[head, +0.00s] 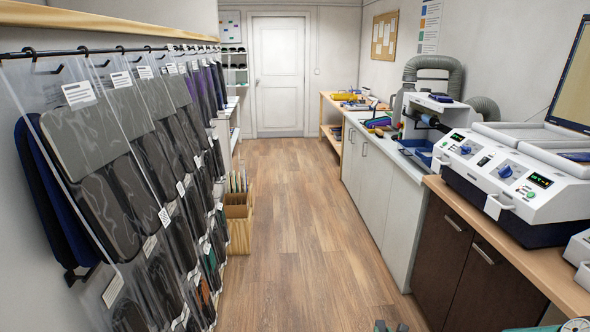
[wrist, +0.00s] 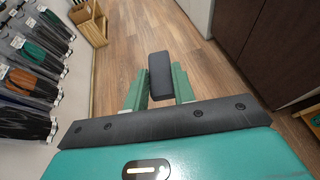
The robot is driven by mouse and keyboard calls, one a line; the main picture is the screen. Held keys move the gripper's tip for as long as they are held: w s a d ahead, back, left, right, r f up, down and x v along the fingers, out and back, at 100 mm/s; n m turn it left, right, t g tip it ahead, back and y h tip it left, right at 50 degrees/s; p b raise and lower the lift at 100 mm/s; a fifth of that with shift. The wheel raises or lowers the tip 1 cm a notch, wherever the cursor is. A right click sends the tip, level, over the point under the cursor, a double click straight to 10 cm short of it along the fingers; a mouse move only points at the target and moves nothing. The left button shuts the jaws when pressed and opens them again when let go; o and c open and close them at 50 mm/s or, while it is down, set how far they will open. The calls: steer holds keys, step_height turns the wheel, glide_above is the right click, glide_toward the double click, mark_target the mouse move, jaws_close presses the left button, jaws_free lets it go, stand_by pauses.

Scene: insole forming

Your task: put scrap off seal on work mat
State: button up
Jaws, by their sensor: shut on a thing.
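In the wrist view my gripper (wrist: 158,90) has two green fingers, shut on a small dark grey block-like piece (wrist: 159,72). The piece is held in the air over the wooden floor, clear of any surface. I cannot tell from its look alone whether it is the scrap. In the head view a white forming press (head: 505,175) with blue knobs and green displays stands on the right counter. Its seal cannot be clearly made out. No work mat can be told for certain among the items on the far right bench.
Clear plastic sleeves of dark sheets (head: 110,170) hang along the left wall. A wooden box (head: 239,225) stands on the floor beside them. White cabinets (head: 375,185) and dark brown cabinets (head: 460,255) line the right. The wooden floor (head: 300,235) between is free up to a white door (head: 279,75).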

steer(key=s+a+r+n+y, duration=0.1)
steer(key=s+a, duration=0.3)
steer(key=a, duration=0.6)
steer(key=shift+a+r, duration=0.35)
